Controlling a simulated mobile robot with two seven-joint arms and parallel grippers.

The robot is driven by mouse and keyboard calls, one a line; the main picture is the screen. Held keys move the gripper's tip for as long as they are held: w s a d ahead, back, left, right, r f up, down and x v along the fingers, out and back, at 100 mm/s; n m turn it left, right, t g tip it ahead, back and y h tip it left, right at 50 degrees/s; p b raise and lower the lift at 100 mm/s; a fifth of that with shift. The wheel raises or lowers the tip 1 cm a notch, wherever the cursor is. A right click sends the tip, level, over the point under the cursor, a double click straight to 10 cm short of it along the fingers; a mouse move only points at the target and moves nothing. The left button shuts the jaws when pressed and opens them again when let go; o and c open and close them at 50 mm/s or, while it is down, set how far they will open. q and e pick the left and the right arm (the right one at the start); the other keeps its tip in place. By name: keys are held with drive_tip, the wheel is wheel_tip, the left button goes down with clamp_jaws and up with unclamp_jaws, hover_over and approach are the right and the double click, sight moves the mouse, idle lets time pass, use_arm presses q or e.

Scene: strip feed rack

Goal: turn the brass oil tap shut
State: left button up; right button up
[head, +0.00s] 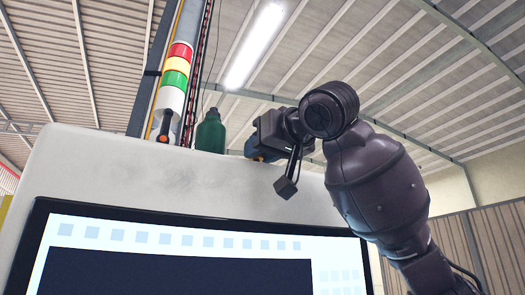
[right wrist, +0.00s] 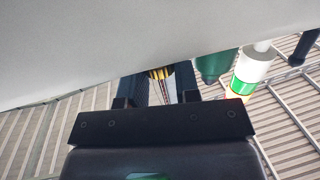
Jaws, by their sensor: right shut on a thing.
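My right gripper (head: 254,148) is at the top edge of the pale machine housing, right of a green bottle. A bit of yellow and blue also shows by the fingers in the head view. I cannot tell whether this thing is part of the brass oil tap; no tap can be made out clearly. The housing hides what lies behind its edge. My left gripper is not in view.
The pale housing (head: 110,160) with a large screen (head: 190,238) fills the front. On or behind its top edge stand the green bottle (head: 210,132), a red, yellow and green stack light (head: 176,75) and an orange-and-black handle (head: 164,127). Above is open air.

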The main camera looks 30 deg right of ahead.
drive_tip(key=shift+a+m+h, duration=0.15)
drive_tip(key=shift+m+h, duration=0.95)
drive_tip(key=shift+h, duration=0.6)
drive_tip(key=o, duration=0.9)
drive_tip(key=shift+o, duration=0.2)
drive_tip(key=s+b, duration=0.3)
drive_tip(key=s, duration=0.8)
drive_tip(key=shift+a, duration=0.4)
drive_tip(key=shift+w, duration=0.1)
